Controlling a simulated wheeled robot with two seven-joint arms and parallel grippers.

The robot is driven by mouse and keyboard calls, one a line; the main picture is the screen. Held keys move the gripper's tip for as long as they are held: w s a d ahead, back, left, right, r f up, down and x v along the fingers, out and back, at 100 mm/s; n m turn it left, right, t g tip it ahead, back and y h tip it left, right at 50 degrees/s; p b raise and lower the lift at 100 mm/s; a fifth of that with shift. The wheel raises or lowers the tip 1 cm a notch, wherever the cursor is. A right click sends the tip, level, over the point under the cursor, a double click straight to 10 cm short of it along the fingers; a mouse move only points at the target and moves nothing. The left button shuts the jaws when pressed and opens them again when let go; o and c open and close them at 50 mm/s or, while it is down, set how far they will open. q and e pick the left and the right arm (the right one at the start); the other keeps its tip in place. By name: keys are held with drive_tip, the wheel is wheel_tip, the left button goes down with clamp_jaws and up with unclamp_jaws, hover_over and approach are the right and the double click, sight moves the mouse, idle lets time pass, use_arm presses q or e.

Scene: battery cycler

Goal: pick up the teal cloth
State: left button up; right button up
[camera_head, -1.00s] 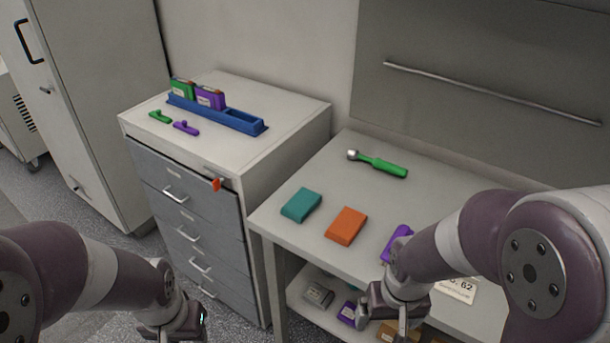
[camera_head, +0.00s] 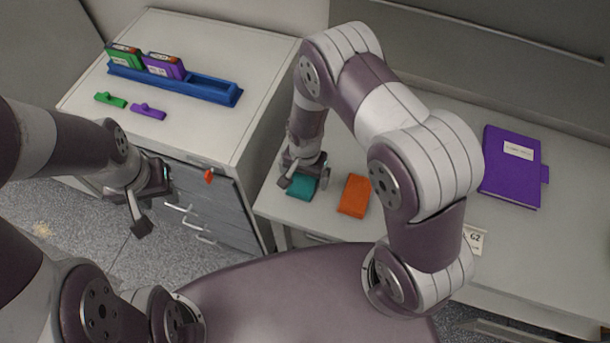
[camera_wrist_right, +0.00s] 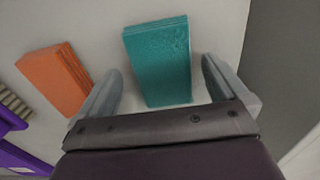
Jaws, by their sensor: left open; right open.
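The teal cloth (camera_head: 301,188) is a folded block lying on the grey table near its left edge, partly hidden by my right gripper in the head view. In the right wrist view the teal cloth (camera_wrist_right: 158,60) lies between and ahead of the two fingers. My right gripper (camera_head: 304,184) is open above it; in the wrist view the open fingers (camera_wrist_right: 168,88) stand on either side with gaps. I cannot tell how high they are above the table. My left gripper (camera_head: 147,212) is open and empty in front of the drawer cabinet.
An orange cloth (camera_head: 354,195) lies just right of the teal one, also in the wrist view (camera_wrist_right: 54,80). A purple book (camera_head: 512,168) lies further right. The drawer cabinet (camera_head: 225,140) with a blue rack (camera_head: 212,90) stands left, a red tag (camera_head: 209,176) at its front.

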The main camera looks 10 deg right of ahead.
sight(306, 177)
drive_tip(key=shift+w+a+f, duration=0.1)
drive_tip(key=shift+w+f, duration=0.2)
drive_tip(key=shift+f, duration=0.25)
drive_tip(key=shift+w+f, duration=0.2)
drive_tip(key=shift+w, duration=0.05)
drive_tip(key=shift+s, duration=0.1)
drive_tip(key=c, duration=0.3)
drive_tip(key=shift+s+d+r, duration=0.2)
drive_tip(key=shift+s, duration=0.05)
drive_tip(key=c, duration=0.8)
drive_tip(key=shift+o, duration=0.2)
drive_tip(key=shift+w+a, duration=0.1)
drive_tip(key=shift+w, duration=0.2)
drive_tip(key=r, duration=0.1)
drive_tip(key=r+b, duration=0.2)
drive_tip(key=r, duration=0.1)
drive_tip(key=shift+s+d, duration=0.15)
drive_tip(key=shift+d, duration=0.15)
use_arm(q)
drive_tip(key=f+b, duration=0.1)
drive_tip(key=f, duration=0.1)
drive_tip(key=w+f+b, duration=0.1)
drive_tip(key=f, duration=0.1)
use_arm(e)
drive_tip(key=s+d+r, duration=0.4)
drive_tip(key=d+r, duration=0.3)
drive_tip(key=d, duration=0.3)
drive_tip(key=shift+d, duration=0.2)
